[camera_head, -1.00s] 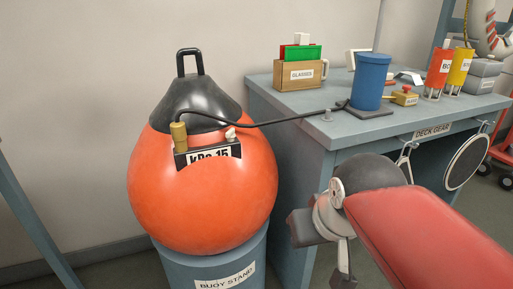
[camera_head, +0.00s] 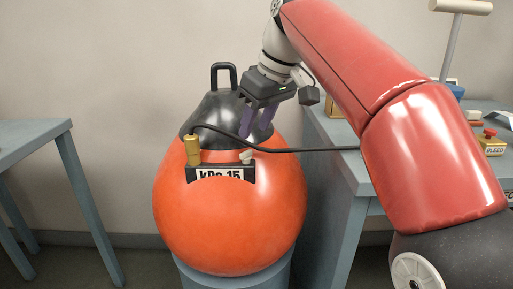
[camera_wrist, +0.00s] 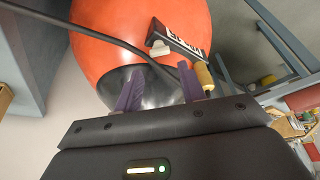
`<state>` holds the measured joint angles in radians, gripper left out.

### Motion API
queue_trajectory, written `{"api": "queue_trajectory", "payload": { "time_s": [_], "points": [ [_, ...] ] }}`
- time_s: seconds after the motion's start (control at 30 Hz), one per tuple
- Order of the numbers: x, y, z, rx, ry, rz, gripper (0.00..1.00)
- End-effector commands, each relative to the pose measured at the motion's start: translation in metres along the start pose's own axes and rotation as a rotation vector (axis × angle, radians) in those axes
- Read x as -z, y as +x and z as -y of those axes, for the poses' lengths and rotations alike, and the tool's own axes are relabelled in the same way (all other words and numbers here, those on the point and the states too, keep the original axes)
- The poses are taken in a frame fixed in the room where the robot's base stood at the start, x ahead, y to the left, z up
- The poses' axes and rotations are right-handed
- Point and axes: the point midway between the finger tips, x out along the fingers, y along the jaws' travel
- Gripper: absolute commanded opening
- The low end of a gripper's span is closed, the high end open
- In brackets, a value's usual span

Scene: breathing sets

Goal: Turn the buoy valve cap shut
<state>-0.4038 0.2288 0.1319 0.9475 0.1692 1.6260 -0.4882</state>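The orange buoy (camera_head: 229,222) with a black conical top (camera_head: 205,116) and handle stands upright on its grey-blue stand. Its front carries a "kPa 15" display (camera_head: 220,174), a brass fitting (camera_head: 193,150) with a black hose at left, and a small whitish cap-like piece (camera_head: 246,156) at right. The whitish piece also shows in the wrist view (camera_wrist: 140,53), as does the brass fitting (camera_wrist: 204,75). My gripper (camera_head: 257,123) points down by the right side of the black top, just above the whitish piece. Its purple fingers are apart and empty, also in the wrist view (camera_wrist: 160,88).
The black hose (camera_head: 310,149) runs right from the brass fitting, passing below my fingers, to the workbench (camera_head: 338,140). My arm hides much of that bench. Another table (camera_head: 35,140) stands at left, with clear floor between.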

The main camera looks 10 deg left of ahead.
Motion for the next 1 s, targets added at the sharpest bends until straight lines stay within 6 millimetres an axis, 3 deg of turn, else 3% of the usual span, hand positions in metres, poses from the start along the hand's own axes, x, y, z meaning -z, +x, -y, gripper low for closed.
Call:
{"api": "queue_trajectory", "payload": {
  "time_s": [0.2, 0.4, 0.77, 1.0],
  "points": [
    [-0.002, 0.039, 0.0, 0.0, 0.001, 0.003, 0.4],
    [-0.002, 0.062, 0.0, -0.002, 0.003, 0.001, 0.4],
    [-0.001, 0.067, -0.001, -0.002, 0.003, 0.001, 0.4],
    [-0.001, 0.067, -0.001, -0.002, 0.004, 0.0, 0.1]
  ]
}}
